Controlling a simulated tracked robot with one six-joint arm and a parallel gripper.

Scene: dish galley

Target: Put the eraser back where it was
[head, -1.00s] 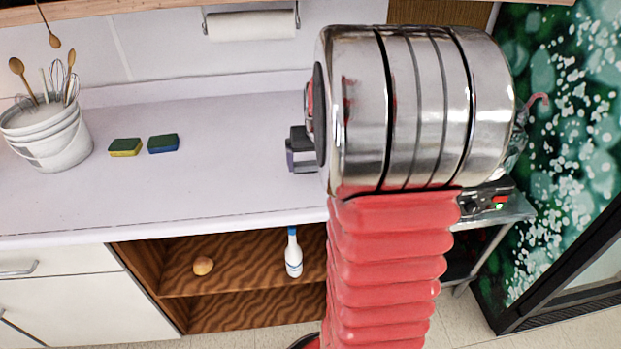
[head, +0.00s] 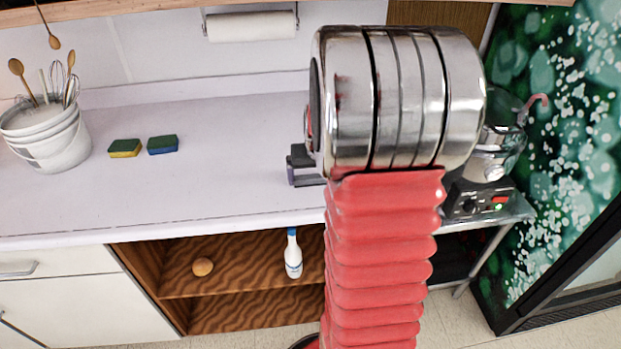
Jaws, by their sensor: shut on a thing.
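My gripper (head: 304,172) shows only in part, as a small dark grey and purple shape at the left side of my large silver arm link. It is over the right part of the white counter (head: 220,190). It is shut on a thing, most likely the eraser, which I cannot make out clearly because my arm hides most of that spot. I cannot tell whether the held thing touches the counter. No other eraser is plain to see.
Two sponges, one yellow and green (head: 125,148), one blue and green (head: 162,145), lie on the counter. A white utensil bucket (head: 55,140) stands left. A metal appliance (head: 490,170) stands right. A bottle (head: 293,255) and a round brown item (head: 203,267) sit on the shelf below.

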